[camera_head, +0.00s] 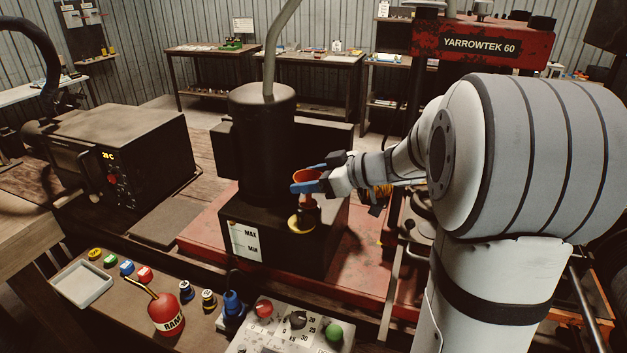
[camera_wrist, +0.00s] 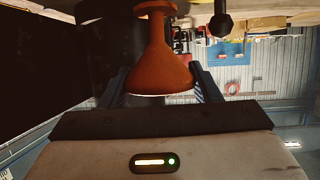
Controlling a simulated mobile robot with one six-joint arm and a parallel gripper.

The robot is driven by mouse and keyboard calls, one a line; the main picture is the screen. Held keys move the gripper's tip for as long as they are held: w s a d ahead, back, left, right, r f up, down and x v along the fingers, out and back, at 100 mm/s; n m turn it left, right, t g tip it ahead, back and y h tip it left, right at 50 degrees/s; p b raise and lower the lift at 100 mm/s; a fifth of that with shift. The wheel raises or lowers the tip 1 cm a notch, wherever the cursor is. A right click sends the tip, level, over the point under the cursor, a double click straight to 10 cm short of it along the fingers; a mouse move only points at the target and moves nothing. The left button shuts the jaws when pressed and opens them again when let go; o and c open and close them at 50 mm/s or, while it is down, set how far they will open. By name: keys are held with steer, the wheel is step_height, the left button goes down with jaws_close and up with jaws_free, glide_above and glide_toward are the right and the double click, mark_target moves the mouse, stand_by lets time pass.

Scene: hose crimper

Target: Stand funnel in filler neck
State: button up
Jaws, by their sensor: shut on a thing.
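My gripper (camera_head: 312,179) is shut on the orange funnel (camera_head: 306,174), with its blue fingers on either side of the cone. The funnel is upright, wide mouth up, stem pointing down. The yellow-rimmed filler neck (camera_head: 299,224) is on top of the black tank (camera_head: 290,250), just below the funnel. The stem's lower end is at or just above the neck; I cannot tell whether it is inside. In the wrist view the funnel (camera_wrist: 158,65) shows between the fingers, its wide end toward my gripper.
A black cylinder (camera_head: 262,140) with a grey pipe rises just left of the funnel. A red oil can (camera_head: 166,314), several caps and a control panel (camera_head: 290,330) are in front. The red press (camera_head: 490,45) stands behind my arm.

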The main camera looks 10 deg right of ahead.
mark_target(310, 196)
steer(key=shift+f+b, duration=0.85)
steer(key=shift+b, duration=0.15)
steer(key=shift+f, duration=0.4)
steer(key=shift+s+f+b, duration=0.2)
steer(key=shift+f+b, duration=0.2)
steer(key=shift+f, duration=0.55)
steer(key=c, duration=0.4)
steer(key=shift+f, duration=0.15)
jaws_close()
steer(key=shift+w, duration=0.25)
steer(key=o, duration=0.5)
jaws_free()
steer(key=shift+r, duration=0.25)
